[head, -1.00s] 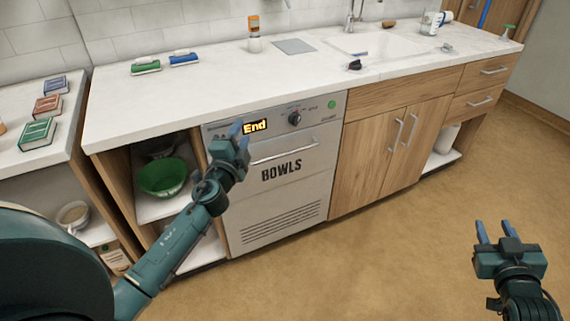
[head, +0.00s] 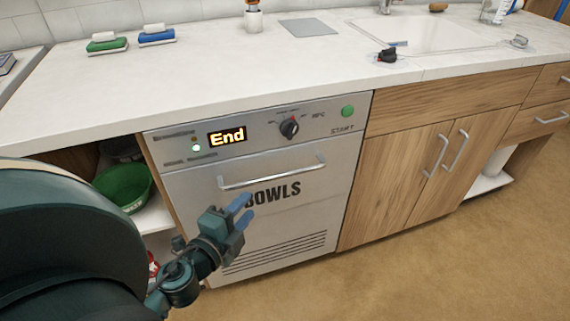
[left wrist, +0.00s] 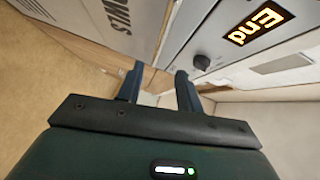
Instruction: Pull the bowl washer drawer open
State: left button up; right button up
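The bowl washer (head: 200,228) is a grey front built under the counter, with the word BOWLS, a lit End display (head: 227,136), a dial and a green start button. Its drawer looks shut. The bar handle (head: 272,172) runs across the drawer near its top. My left gripper (head: 244,212) is open and empty, in front of the drawer just below the handle's left half, apart from it. In the left wrist view its two blue fingers (left wrist: 157,88) are spread, with the washer's panel above. My right gripper is out of view.
A white counter (head: 190,88) overhangs the washer and carries two brushes, a grey plate and a sink (head: 430,32). A green bowl (head: 124,186) sits on an open shelf to the left. Wooden cupboard doors (head: 400,190) stand to the right. The floor in front is clear.

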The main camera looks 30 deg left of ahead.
aim_at(271, 180)
pick_arm(q)
jog(key=w, duration=0.4)
jog(key=w+f, duration=0.1)
jog(key=w, duration=0.3)
jog(key=w+a+p, duration=0.1)
jog(key=w, duration=0.3)
jog(key=shift+w+f, duration=0.4)
jog(key=shift+c, duration=0.3)
grip_shut()
